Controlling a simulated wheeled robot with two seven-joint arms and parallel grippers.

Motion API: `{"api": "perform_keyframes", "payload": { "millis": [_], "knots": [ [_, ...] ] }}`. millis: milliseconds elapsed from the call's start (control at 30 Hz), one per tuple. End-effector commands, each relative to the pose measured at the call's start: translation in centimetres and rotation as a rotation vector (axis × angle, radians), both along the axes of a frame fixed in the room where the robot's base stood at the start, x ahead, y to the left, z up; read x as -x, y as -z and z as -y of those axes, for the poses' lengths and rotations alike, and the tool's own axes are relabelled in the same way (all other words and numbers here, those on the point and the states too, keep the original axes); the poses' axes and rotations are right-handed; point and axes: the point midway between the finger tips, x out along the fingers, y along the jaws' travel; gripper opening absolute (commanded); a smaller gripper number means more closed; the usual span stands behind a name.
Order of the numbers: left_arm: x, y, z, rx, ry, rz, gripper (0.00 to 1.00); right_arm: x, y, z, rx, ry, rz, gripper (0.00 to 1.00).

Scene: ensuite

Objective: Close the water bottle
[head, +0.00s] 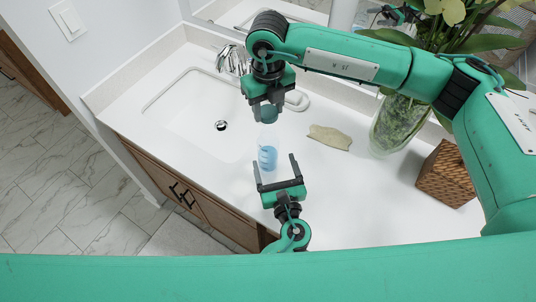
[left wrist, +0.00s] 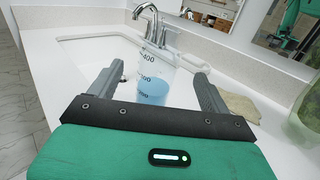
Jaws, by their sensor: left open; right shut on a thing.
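The water bottle (head: 268,157) is clear with blue liquid in its lower part. It stands upright on the white counter, right of the sink. In the left wrist view the bottle (left wrist: 152,88) shows dark volume marks and sits between my left fingers. My left gripper (head: 273,160) is open around the bottle's sides, with gaps visible to it. My right gripper (head: 266,108) points down and is shut on a teal cap (head: 268,116). The cap shows just beyond the bottle in the head view; whether it touches the bottle's mouth I cannot tell.
The sink (head: 205,115) with a chrome faucet (head: 232,60) lies to the left. Counter in front of the vase is clear.

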Motion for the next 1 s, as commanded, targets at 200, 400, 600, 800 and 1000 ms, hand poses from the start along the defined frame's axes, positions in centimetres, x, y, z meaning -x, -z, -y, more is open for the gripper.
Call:
{"api": "perform_keyframes", "payload": {
  "millis": [200, 400, 600, 800, 1000],
  "knots": [
    [-4.3, 0.0, -0.8, 0.000, 0.000, 0.001, 0.81, 0.0, 0.0, 0.0, 0.000, 0.000, 0.000, 0.19],
    [-7.0, 0.0, -1.3, 0.000, 0.000, 0.000, 0.81, 0.0, 0.0, 0.0, 0.000, 0.000, 0.000, 0.19],
    [-8.0, 0.1, -1.6, 0.000, 0.000, -0.001, 0.81, 0.0, 0.0, 0.0, 0.000, 0.000, 0.000, 0.19],
    [-8.1, 0.1, -1.6, 0.000, 0.000, -0.002, 0.81, 0.0, 0.0, 0.0, 0.000, 0.000, 0.000, 0.19],
    [-8.1, 0.1, -1.6, 0.000, 0.000, -0.001, 0.57, 0.0, 0.0, 0.0, 0.000, 0.000, 0.000, 0.19]
  ]
}}
